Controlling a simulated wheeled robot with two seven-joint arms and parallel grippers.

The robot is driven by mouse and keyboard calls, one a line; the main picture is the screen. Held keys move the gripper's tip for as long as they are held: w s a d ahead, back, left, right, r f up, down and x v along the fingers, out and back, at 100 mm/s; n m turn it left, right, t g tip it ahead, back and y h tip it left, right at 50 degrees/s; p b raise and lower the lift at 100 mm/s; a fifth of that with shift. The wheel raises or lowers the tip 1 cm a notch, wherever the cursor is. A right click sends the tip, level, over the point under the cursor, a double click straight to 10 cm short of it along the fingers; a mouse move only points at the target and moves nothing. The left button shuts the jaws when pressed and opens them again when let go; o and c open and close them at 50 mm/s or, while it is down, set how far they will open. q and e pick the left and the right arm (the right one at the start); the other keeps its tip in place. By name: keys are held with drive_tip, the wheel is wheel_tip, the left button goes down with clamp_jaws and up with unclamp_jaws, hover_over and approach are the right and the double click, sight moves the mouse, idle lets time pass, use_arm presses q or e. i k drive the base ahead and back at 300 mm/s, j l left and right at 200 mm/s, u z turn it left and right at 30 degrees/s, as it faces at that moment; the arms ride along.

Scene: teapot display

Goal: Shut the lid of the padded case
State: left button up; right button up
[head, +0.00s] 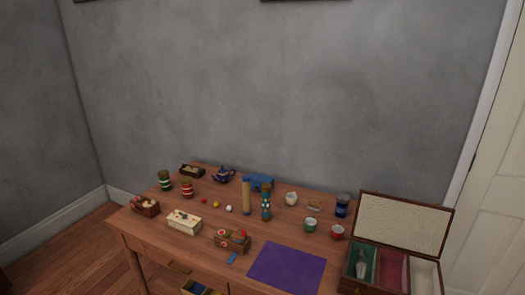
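The padded case (348,281) stands at the right front corner of the wooden table, partly cut off by the picture's lower edge. Its lid (404,223) is raised and leans back, showing a pale lining framed in dark wood. Inside are a green, a red and a cream compartment. A clear or silvery object (361,263) stands in the green compartment. The red and cream compartments look empty. Neither of my grippers shows in the head view.
A purple mat (287,267) lies left of the case on the wooden table (150,229). Small cups (337,232), a dark blue jar (342,204) and a tall patterned bottle (266,204) stand behind. A drawer (197,288) is open at the front. A white door is at right.

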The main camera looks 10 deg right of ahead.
sight(421, 229)
drive_tip(key=z, duration=1.25)
